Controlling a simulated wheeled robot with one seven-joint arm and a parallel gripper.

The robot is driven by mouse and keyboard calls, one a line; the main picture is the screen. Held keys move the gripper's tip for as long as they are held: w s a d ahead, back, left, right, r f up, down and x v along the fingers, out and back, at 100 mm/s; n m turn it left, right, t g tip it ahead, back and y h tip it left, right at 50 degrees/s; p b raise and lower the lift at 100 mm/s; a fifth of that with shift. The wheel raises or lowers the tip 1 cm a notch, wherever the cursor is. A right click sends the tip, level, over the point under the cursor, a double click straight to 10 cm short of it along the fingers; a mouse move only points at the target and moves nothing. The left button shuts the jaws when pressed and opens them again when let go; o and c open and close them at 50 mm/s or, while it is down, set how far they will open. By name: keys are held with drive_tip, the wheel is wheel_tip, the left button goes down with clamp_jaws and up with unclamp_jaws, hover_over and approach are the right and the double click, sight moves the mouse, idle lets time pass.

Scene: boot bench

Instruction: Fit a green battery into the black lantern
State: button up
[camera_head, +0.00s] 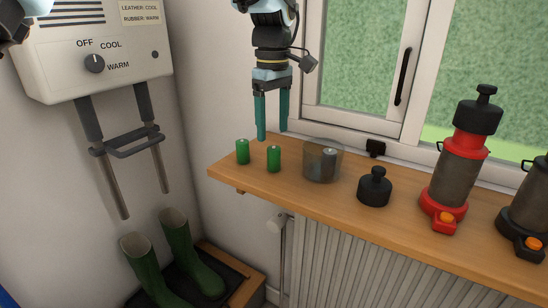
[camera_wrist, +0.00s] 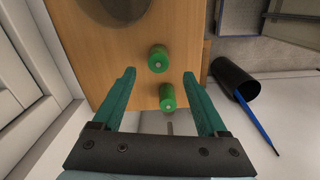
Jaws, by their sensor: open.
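Two green batteries stand upright on the wooden sill: the left one (camera_head: 242,151) and the right one (camera_head: 274,159). In the wrist view one battery (camera_wrist: 167,97) lies between my finger lines and the other battery (camera_wrist: 158,58) is farther up. My gripper (camera_head: 272,137) has teal fingers apart, empty, above and just behind the batteries. The black lantern (camera_head: 525,220) stands at the right edge, partly cut off; it has an orange button on its base. A black cap (camera_head: 375,187) sits apart on the sill; I cannot tell that it belongs to this lantern.
A clear grey cup (camera_head: 323,161) with a grey battery-like cylinder inside stands right of the batteries. A red lantern (camera_head: 457,165) stands between the black cap and the black lantern. The window (camera_head: 350,65) rises behind the sill (camera_head: 300,196). Green boots (camera_head: 145,270) stand below left.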

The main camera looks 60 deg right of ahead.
sight(273, 148)
drive_tip(key=shift+d+f+p, duration=0.15)
drive_tip(key=shift+f+p, duration=0.85)
drive_tip(key=shift+f, duration=2.45)
drive_tip(key=shift+c, duration=0.3)
clamp_jaws()
